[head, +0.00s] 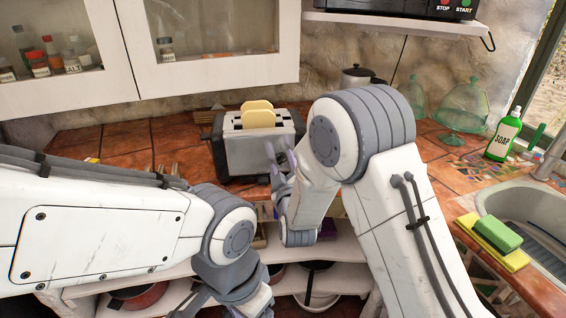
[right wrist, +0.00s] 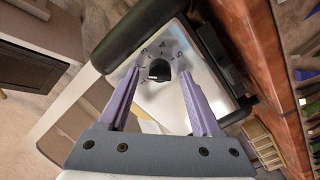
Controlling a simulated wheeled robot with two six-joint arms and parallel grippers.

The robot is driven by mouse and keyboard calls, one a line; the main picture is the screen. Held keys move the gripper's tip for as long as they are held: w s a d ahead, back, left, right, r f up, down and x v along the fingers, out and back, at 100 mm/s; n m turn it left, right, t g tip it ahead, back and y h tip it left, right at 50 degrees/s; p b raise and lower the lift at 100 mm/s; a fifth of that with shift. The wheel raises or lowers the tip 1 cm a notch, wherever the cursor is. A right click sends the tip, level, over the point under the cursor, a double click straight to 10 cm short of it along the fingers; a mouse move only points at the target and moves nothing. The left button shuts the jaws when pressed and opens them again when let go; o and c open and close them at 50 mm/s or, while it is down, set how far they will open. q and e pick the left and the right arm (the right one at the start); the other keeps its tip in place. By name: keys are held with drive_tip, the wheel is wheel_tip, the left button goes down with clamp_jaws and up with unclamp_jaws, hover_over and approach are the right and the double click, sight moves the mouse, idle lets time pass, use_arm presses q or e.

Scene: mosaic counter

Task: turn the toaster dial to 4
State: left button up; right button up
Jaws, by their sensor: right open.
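The toaster (head: 245,160), silver with black ends, stands on the tiled counter with bread slices (head: 258,114) in its top. My right gripper (head: 281,157) is at the toaster's front right, fingers apart. In the right wrist view, the black dial (right wrist: 159,71) sits on the toaster's silver face (right wrist: 160,100), with small marks around it. The open purple fingers of my right gripper (right wrist: 160,68) are on either side of the dial; I cannot tell whether they touch it. The dial has a small pale mark, but its setting is too small to read surely.
Glass domes (head: 464,106) and a green soap bottle (head: 504,135) stand right of the toaster. A sponge (head: 497,233) lies by the sink (head: 535,205). Wall cabinets (head: 215,75) hang above, and shelves with pots are below the counter.

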drive_tip(key=shift+w, duration=0.1)
clamp_jaws()
drive_tip(key=shift+f+m+b, duration=0.15)
drive_tip(key=shift+m+b, duration=0.95)
drive_tip(key=shift+b, duration=0.3)
drive_tip(key=m+b, duration=1.2)
drive_tip(key=b, duration=0.1)
drive_tip(key=shift+d+m, duration=0.1)
drive_tip(key=shift+m, duration=0.2)
drive_tip(key=shift+m+b, duration=1.5)
drive_tip(key=shift+b, duration=0.05)
unclamp_jaws()
